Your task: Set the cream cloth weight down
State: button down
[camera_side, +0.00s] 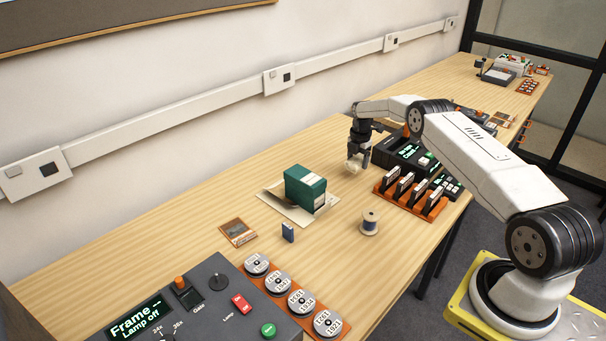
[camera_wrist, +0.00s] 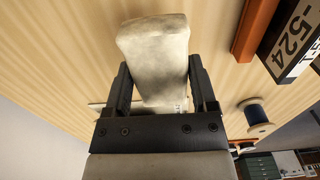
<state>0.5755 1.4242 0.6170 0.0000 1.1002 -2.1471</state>
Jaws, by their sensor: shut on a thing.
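The cream cloth weight (camera_side: 354,165) is a small pale block between the fingers of my gripper (camera_side: 360,158) in the side view, over the back part of the wooden table. I cannot tell whether its underside touches the wood. In the wrist view the weight (camera_wrist: 153,42) fills the upper middle and sticks out past the fingertips. My gripper (camera_wrist: 162,85) has one dark finger on each side of it and is shut on it.
An orange rack (camera_side: 383,188) with upright labelled pieces stands just right of my gripper, with a dark console behind it. A green box (camera_side: 305,187) sits on a paper sheet (camera_side: 272,203) to the left. A thread spool (camera_side: 369,222) stands in front. Bare wood lies between them.

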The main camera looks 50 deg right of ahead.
aim_at(357, 158)
jog(key=shift+w+d+f, duration=0.1)
jog(key=shift+w+f, duration=0.15)
dwell(0.3)
jog(key=shift+w+f, duration=0.1)
jog(key=shift+f, duration=1.6)
jog(key=shift+f, duration=0.15)
grip_release()
jog(key=shift+r, duration=6.1)
